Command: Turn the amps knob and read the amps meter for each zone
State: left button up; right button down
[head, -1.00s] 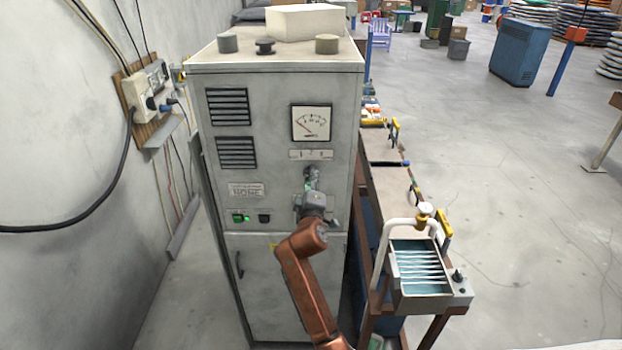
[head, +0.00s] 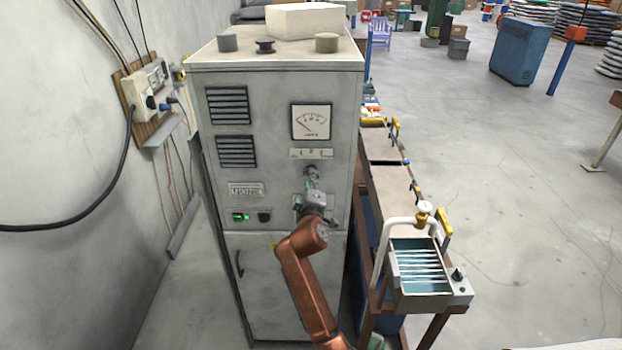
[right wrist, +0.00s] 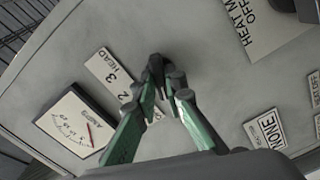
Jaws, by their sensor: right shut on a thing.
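The amps meter (head: 311,122) is a square white dial on the front of the grey cabinet, with its needle toward the left, low end. It also shows tilted in the right wrist view (right wrist: 70,125), with a red needle. A label strip (head: 311,154) below it reads 1, 2, 3 and HEAD in the right wrist view (right wrist: 112,78). My right gripper (right wrist: 156,82) is shut on a small dark knob (right wrist: 155,62) beside that strip. In the head view the right gripper (head: 311,184) covers part of the knob. My left gripper is not in view.
A wall with cables is on the left. Open floor lies farther right.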

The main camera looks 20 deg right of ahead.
jog(key=shift+f, duration=0.1)
jog(key=shift+m+b, duration=1.6)
jog(key=shift+m, duration=1.6)
jog(key=c, duration=2)
grip_release()
